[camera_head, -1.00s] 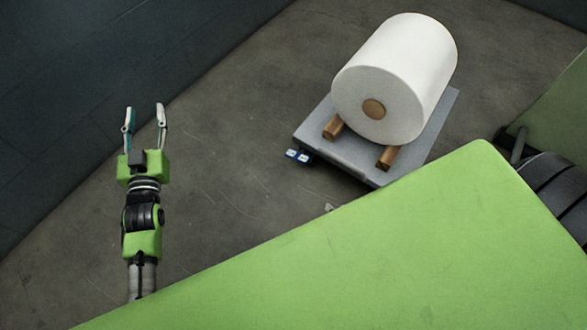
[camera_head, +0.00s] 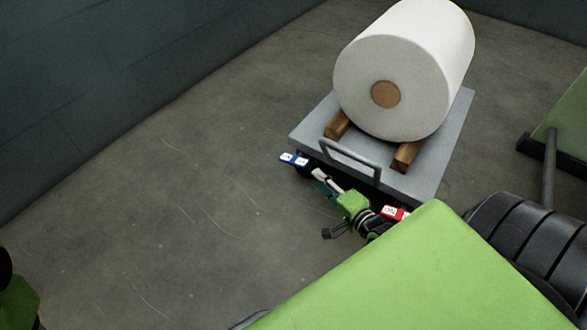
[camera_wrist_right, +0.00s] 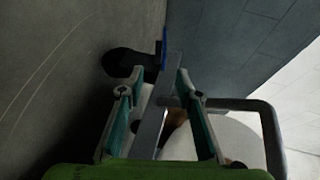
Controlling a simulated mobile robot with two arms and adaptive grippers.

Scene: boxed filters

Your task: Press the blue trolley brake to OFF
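The trolley (camera_head: 300,136) is a grey flat platform with a handle bar along its near edge. The blue brake (camera_head: 294,159), a small pedal with white labels, sticks out at its near left corner. A red brake (camera_head: 394,212) with a white label sits further right, partly behind my green body. My right gripper (camera_head: 319,178) is just right of the blue brake, in front of the trolley edge, apart from the brake. In the right wrist view its fingers (camera_wrist_right: 160,73) are open, and the blue brake (camera_wrist_right: 165,48) shows edge-on beyond the tips. My left gripper is out of view.
A large white roll (camera_head: 405,60) rests on wooden blocks (camera_head: 405,157) on the trolley. The handle bar (camera_head: 350,157) rises close to my right gripper. A dark wheel (camera_wrist_right: 120,62) is beside the blue brake. The floor (camera_head: 170,220) to the left is clear.

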